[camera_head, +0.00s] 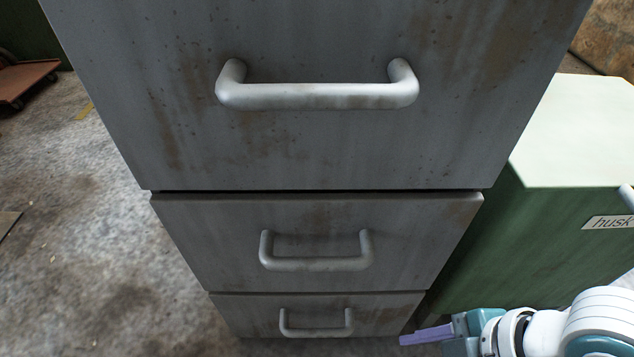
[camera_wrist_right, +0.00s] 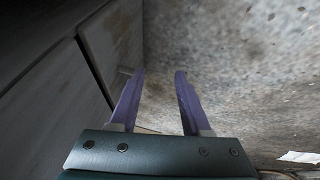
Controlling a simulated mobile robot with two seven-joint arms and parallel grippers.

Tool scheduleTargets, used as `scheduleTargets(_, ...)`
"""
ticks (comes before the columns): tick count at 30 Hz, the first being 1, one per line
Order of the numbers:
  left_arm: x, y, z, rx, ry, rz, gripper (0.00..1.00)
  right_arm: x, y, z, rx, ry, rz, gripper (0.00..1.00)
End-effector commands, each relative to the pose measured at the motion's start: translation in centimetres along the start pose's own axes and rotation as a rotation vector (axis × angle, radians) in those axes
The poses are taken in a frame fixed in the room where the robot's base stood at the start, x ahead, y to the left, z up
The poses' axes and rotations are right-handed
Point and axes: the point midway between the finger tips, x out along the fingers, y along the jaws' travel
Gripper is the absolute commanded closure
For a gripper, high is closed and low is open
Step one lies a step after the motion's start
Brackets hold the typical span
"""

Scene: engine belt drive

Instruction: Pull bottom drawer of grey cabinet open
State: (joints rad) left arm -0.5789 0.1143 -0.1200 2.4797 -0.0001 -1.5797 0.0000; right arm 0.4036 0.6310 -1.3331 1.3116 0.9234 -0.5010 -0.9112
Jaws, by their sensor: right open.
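The grey cabinet (camera_head: 330,150) fills the middle of the head view. Its bottom drawer (camera_head: 250,311) is the lowest front and looks closed, with a silver bar handle (camera_head: 317,331). My right gripper (camera_head: 408,339) is at the lower right, beside the bottom drawer's right edge and apart from its handle. In the right wrist view the purple fingers (camera_wrist_right: 160,76) are open with only floor between them. My left gripper is not in view.
The upper drawer handle (camera_head: 318,97) and middle drawer handle (camera_head: 316,263) stick out above. A green cabinet with a pale top (camera_head: 580,130) and a "husk" label stands close on the right. The stained concrete floor (camera_head: 90,230) on the left is mostly clear.

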Motion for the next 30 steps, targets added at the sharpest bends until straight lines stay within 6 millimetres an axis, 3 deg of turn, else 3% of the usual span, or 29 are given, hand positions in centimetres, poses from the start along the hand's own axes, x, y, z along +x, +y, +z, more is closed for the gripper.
scheduleTargets(5, 0.6, -0.1, 0.3, 0.004, -0.002, -0.003, 0.50, 1.3, 1.3, -2.6, -0.003, 0.005, 0.003, 0.53)
scheduleTargets(16, 4.3, -0.1, 1.5, 0.009, -0.003, -0.007, 0.50, 5.4, 5.0, -9.6, -0.004, 0.005, 0.003, 0.53)
scheduleTargets(21, 6.9, 0.0, 2.3, 0.009, -0.003, -0.007, 0.50, 8.4, 4.7, -9.1, 0.000, 0.000, 0.001, 0.53)
scheduleTargets(30, 8.0, 0.1, 2.7, 0.007, -0.003, -0.005, 0.50, 9.8, 4.8, -9.3, 0.001, 0.000, 0.000, 0.53)
